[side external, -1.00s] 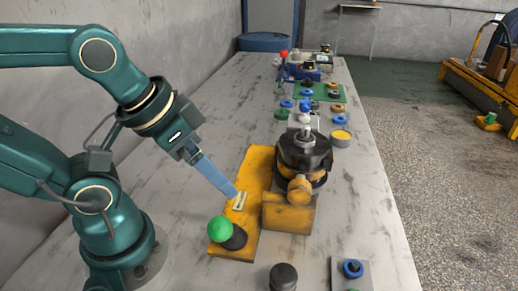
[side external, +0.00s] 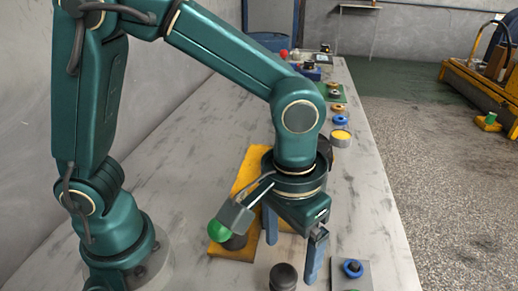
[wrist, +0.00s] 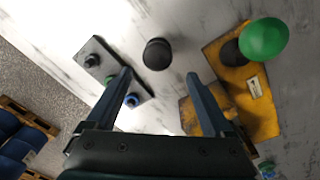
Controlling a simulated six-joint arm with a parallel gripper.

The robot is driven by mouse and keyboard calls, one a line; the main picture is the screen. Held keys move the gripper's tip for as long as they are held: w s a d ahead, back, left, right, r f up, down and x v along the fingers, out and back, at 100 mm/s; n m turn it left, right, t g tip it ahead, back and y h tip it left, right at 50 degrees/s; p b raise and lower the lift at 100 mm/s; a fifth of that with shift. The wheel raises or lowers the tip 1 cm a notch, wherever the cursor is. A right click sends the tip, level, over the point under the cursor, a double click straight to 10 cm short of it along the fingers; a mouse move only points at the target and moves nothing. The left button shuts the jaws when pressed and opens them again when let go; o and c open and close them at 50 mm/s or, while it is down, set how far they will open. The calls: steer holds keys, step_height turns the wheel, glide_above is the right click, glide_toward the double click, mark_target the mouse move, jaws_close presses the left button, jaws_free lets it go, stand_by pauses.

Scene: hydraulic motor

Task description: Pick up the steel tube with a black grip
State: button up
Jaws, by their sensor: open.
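A black, rounded cylindrical piece (side external: 283,276) stands on the table at the bottom of the side view. It looks like the black grip of the tube; no bare steel shows. In the wrist view the black grip (wrist: 157,53) lies just beyond the fingertips, about midway between them. My gripper (side external: 293,250) points down with its two blue fingers spread wide and empty. In the wrist view my gripper (wrist: 158,76) shows clear table between the fingers.
A grey plate (wrist: 95,45) with a blue ring and small pegs lies left of the grip in the wrist view. A yellow base (wrist: 230,75) with a green ball knob (wrist: 264,39) lies right. My arm hides most of the motor in the side view.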

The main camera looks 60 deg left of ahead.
mark_target(285, 274)
steer(key=shift+s+d+f+m+g, duration=0.2)
steer(key=shift+s+f, duration=0.1)
steer(key=shift+f, duration=0.1)
steer(key=shift+s+d+f+m+g, duration=0.1)
steer(key=shift+s+d+f, duration=0.05)
steer(key=shift+s+f, duration=0.2)
steer(key=shift+f, duration=2.45)
steer(key=shift+c, duration=0.4)
jaws_close()
